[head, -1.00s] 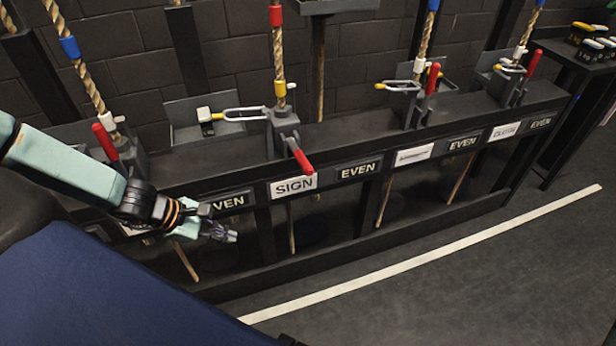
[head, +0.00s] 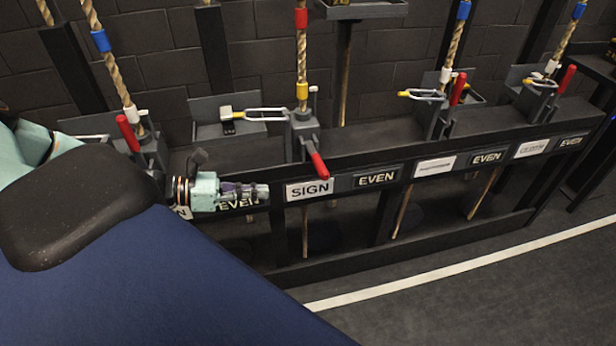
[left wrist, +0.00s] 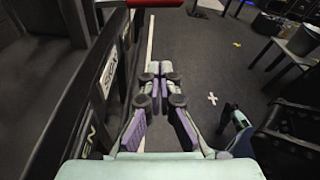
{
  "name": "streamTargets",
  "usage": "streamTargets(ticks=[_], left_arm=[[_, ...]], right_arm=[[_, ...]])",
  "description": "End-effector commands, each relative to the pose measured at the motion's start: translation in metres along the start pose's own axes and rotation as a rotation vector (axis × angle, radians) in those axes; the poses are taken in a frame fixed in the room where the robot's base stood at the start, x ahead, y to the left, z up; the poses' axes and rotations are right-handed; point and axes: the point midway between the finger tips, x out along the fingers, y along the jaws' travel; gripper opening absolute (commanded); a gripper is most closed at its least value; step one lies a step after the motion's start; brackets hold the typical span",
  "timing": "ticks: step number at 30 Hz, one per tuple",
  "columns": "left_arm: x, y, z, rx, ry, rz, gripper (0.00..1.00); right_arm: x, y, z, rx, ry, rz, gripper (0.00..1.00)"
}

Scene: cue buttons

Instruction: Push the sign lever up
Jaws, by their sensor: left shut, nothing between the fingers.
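The sign lever (head: 318,164) has a red handle. It slopes down and forward from a grey block on the rail, just above the white SIGN plate (head: 310,189). The SIGN plate also shows in the left wrist view (left wrist: 109,73), with a red bar (left wrist: 150,3) at the top edge that looks like the lever handle. My left gripper (head: 264,191) is shut and empty, in front of the EVEN plate left of SIGN. It points right, left of the handle and lower than its tip, apart from it.
Other red levers stand along the rail, one to the left (head: 128,133) and two to the right (head: 458,88) (head: 567,79). Ropes with coloured bands rise above the blocks. The floor in front of the rail is clear, with a white line (head: 450,268).

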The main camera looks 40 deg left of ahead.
Motion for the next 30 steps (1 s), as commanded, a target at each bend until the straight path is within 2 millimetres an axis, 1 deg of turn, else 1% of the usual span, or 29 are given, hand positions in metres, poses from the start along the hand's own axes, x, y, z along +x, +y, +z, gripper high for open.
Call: streamTargets(ticks=[4,7,18,30], left_arm=[[0.003,0.0,0.0,0.0,0.0,-0.004,0.0],[0.011,-0.001,-0.001,0.002,-0.001,-0.008,0.0],[0.052,-0.002,-0.002,0.002,0.001,-0.01,0.0],[0.088,-0.002,-0.002,0.002,0.002,-0.01,0.0]], right_arm=[[0.003,0.0,0.0,0.0,0.0,0.0,0.4],[0.009,0.0,0.0,0.0,0.0,0.0,0.4],[0.045,0.0,0.0,0.0,0.0,0.0,0.4],[0.082,0.001,0.0,0.0,0.0,0.0,0.4]])
